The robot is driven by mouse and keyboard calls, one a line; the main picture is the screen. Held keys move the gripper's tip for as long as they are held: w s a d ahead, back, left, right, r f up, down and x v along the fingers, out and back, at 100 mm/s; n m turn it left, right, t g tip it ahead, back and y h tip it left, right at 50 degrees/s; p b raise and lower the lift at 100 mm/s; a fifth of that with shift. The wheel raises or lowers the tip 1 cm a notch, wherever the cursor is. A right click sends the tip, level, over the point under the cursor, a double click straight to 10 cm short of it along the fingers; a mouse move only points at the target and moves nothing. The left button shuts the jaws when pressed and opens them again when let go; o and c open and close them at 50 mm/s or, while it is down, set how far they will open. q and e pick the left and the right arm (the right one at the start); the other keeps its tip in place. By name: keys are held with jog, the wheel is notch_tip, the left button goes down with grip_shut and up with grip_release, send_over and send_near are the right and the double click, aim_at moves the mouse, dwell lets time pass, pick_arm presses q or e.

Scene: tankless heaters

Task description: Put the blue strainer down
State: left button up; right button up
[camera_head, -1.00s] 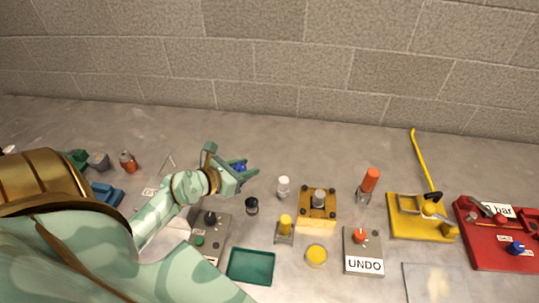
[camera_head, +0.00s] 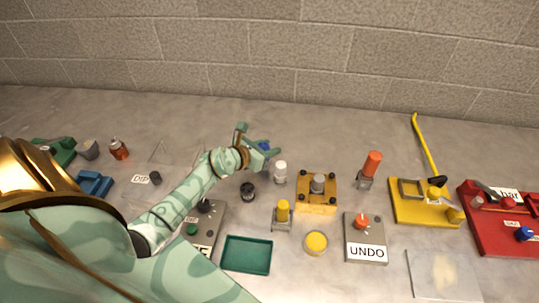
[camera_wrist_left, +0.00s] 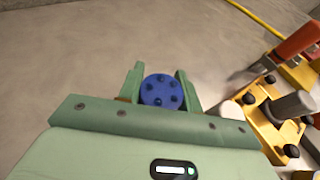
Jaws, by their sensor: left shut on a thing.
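The blue strainer (camera_wrist_left: 161,91) is a round blue disc with several dark dots, seen in the left wrist view between the two green fingers. In the head view only a bit of the strainer (camera_head: 264,146) shows. My left gripper (camera_head: 262,145) is shut on it, behind the white-topped cylinder. The left gripper also shows in the wrist view (camera_wrist_left: 160,84). The height of the strainer over the grey surface is hard to tell. My right gripper is not in view.
Near the gripper stand a white-topped cylinder (camera_head: 280,172), a black cylinder (camera_head: 248,191) and a yellow block (camera_head: 316,207) with a grey knob. A green tray (camera_head: 246,256) lies in front. The grey bench (camera_head: 320,130) behind and right of the gripper is bare.

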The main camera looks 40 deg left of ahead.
pick_arm(q)
jog(key=f+b, duration=0.1)
jog(key=f, duration=0.1)
jog(key=f+b, duration=0.1)
jog(key=f, duration=0.1)
jog(key=shift+w+f+b, duration=0.1)
jog(key=shift+w+b, duration=0.2)
jog(key=shift+w, duration=0.05)
jog(key=shift+r, duration=0.2)
jog(key=shift+f, duration=0.15)
jog(key=o, duration=1)
